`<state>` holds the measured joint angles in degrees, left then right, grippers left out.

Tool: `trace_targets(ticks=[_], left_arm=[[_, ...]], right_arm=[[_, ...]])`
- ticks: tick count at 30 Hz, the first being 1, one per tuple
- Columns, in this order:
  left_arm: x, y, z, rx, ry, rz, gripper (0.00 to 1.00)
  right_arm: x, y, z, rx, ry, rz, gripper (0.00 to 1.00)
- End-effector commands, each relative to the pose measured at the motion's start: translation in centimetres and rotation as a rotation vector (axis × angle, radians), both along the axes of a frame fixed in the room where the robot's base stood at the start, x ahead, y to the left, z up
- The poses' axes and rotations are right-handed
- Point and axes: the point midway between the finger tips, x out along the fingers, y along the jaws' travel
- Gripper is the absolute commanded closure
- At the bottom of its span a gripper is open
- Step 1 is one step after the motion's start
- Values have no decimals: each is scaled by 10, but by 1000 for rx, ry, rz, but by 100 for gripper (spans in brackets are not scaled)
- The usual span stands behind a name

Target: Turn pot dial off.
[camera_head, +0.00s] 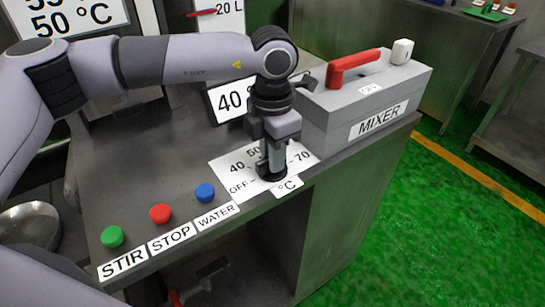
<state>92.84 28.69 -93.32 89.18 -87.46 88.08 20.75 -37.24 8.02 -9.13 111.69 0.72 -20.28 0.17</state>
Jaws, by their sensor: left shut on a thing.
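The pot dial (270,176) is a black knob on a white scale plate (226,166) at the front edge of the counter. The plate reads OFF, 40, 50, 70 and °C. My left gripper (272,163) reaches down from above and is shut on the dial. The fingers cover most of the knob and part of the scale, so I cannot tell which mark the dial points to. A display (231,101) behind the gripper reads 40, partly covered by my arm. My right gripper is not in view.
Green (112,236), red (160,213) and blue (205,193) buttons line the counter's front edge, labelled STIR, STOP and WATER. A grey MIXER box (340,118) with a red handle (352,66) stands close right of the gripper. Green floor (440,220) lies to the right.

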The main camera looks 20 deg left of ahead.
Motion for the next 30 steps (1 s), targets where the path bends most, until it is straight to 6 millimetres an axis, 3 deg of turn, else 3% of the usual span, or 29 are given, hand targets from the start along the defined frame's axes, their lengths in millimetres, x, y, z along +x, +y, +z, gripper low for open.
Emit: trace_targets(ticks=[18,19,21,30], left_arm=[[1,1,1,0,-3,49,100],[1,1,1,0,-2,49,74],[1,1,1,0,-2,49,55],[0,0,2,0,-1,46,55]], right_arm=[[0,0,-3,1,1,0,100],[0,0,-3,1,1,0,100],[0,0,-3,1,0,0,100],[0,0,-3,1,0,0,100]])
